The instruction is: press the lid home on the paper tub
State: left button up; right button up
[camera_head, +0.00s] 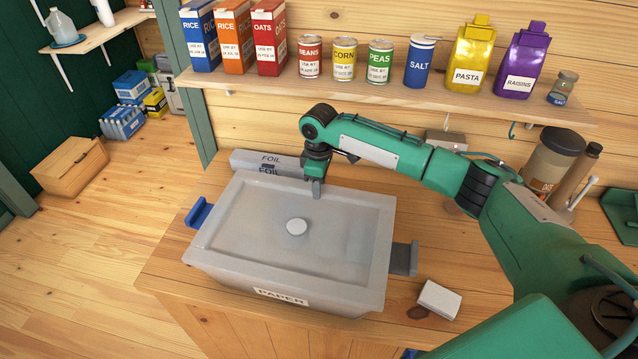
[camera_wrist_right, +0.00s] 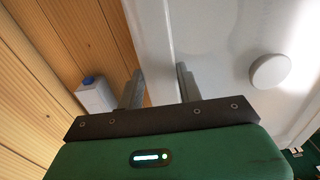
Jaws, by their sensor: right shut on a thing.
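The paper tub (camera_head: 275,292) is a grey box with a PAPER label on its front, standing on the wooden counter. The pale lid (camera_head: 260,255) lies flat over it, with a round white knob in the middle; the knob also shows in the wrist view (camera_wrist_right: 270,70). I cannot tell whether the lid's edge sits fully down. A blue side clip (camera_head: 201,212) sticks out at left, a grey one (camera_head: 404,258) at right. My right gripper (camera_head: 317,188) points down at the far rim, its fingers either side of the rim, shut on it. My left gripper is out of view.
A FOIL box (camera_head: 262,160) lies behind the tub. A white block (camera_head: 438,299) lies at front right. A brown jar (camera_head: 553,160) and bottle stand right. A shelf (camera_head: 400,98) with boxes, cans and bags hangs above the arm.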

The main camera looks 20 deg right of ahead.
jog(key=shift+f+p, duration=0.15)
jog(key=shift+p, duration=0.25)
dwell(0.5)
jog(key=o, duration=1.6)
jog(key=shift+o, duration=0.2)
jog(key=shift+r+p, duration=3.5)
jog(key=shift+p, duration=0.25)
